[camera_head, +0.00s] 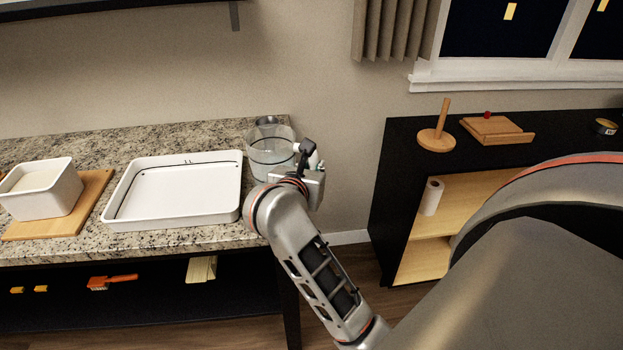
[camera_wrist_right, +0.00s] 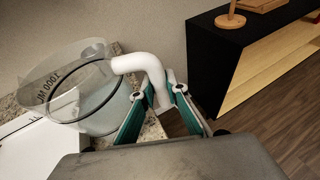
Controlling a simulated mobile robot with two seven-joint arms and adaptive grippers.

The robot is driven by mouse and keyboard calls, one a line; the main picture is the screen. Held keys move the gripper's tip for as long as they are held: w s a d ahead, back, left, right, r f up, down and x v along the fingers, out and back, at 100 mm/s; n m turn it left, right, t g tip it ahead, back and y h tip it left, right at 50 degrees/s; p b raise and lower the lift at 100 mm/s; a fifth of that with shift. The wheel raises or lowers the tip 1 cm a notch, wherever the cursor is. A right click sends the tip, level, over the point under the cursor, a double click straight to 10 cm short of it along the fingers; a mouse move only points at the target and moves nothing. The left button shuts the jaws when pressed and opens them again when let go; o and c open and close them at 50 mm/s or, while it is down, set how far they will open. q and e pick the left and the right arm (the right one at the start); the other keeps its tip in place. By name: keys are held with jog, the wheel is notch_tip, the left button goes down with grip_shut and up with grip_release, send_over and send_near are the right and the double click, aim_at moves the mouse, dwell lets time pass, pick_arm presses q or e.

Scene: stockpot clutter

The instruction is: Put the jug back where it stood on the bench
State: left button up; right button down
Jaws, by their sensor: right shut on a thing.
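The jug (camera_head: 268,158) is clear, with dark rings and a white curved handle, at the right end of the granite bench (camera_head: 215,135). In the right wrist view the jug (camera_wrist_right: 100,108) shows printed marks on its wall and its handle (camera_wrist_right: 140,63) reaches between my fingers. My right gripper (camera_head: 308,160) is shut on the handle; its green fingers (camera_wrist_right: 160,98) show on both sides of it. The jug looks close to upright. I cannot tell whether its base touches the bench. My left gripper is not in view.
A white tray (camera_head: 176,218) lies just left of the jug. A white tub (camera_head: 45,195) stands on a wooden board (camera_head: 92,195) further left. A black shelf unit (camera_head: 400,180) with a wooden stand (camera_head: 437,138) is to the right, across a floor gap. The wall is close behind.

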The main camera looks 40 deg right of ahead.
jog(key=shift+f+b, duration=0.35)
jog(key=shift+f, duration=0.75)
jog(key=shift+r, duration=0.2)
jog(key=shift+f, duration=0.25)
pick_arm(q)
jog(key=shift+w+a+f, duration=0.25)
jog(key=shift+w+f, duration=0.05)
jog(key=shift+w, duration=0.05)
pick_arm(e)
jog(key=c, duration=2)
grip_release()
